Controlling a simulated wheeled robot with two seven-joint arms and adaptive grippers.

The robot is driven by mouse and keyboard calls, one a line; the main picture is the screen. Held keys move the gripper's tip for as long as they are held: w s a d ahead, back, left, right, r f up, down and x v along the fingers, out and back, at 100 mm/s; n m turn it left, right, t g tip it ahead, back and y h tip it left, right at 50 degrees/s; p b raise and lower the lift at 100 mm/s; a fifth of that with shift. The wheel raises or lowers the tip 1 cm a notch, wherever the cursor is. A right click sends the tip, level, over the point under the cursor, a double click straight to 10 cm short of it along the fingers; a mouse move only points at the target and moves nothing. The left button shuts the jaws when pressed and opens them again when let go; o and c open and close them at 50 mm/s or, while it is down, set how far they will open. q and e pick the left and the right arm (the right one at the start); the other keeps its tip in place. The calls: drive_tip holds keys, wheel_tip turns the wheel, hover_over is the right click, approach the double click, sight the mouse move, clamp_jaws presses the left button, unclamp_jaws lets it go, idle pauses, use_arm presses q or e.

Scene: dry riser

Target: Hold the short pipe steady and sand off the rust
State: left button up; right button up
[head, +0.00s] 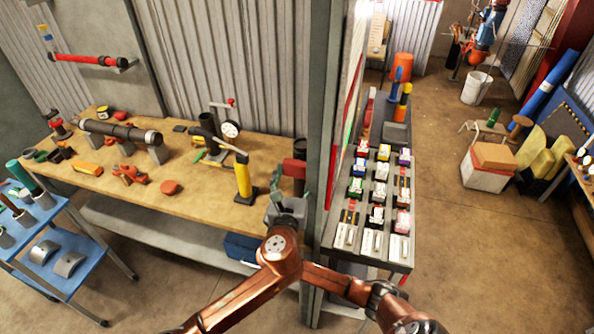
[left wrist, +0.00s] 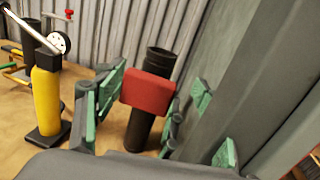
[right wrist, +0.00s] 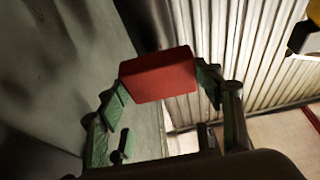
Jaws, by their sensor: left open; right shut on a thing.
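The short pipe is a dark upright tube (head: 300,147) at the right end of the wooden bench, beside a grey post. It also shows in the left wrist view (left wrist: 139,130). A red block (head: 293,172) is in front of it. In the right wrist view, my right gripper (right wrist: 160,90) is shut on the red block (right wrist: 158,75), with a dark surface behind it. My left gripper (left wrist: 135,105) is open, its green fingers on either side of the block and pipe. I cannot tell whether block and pipe touch. Any rust is not discernible.
A yellow cylinder (head: 243,177) stands on the bench left of my grippers. A long dark pipe (head: 118,133) rests on supports farther left. The tall grey post (head: 325,110) closes off the right side. A rack of coloured items (head: 378,190) stands beyond it. Bench front is mostly clear.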

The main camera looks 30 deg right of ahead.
sight(301, 150)
use_arm(q)
drive_tip(key=x, duration=1.2)
drive_tip(key=shift+s+d, duration=0.15)
clamp_jaws()
idle(0.8)
use_arm(e)
drive_tip(key=shift+a+f, duration=0.1)
drive_tip(key=shift+f, duration=0.05)
idle(0.4)
drive_tip(key=shift+s+a+f, duration=0.45)
drive_tip(key=shift+a+f, duration=0.05)
drive_tip(key=shift+f, duration=0.2)
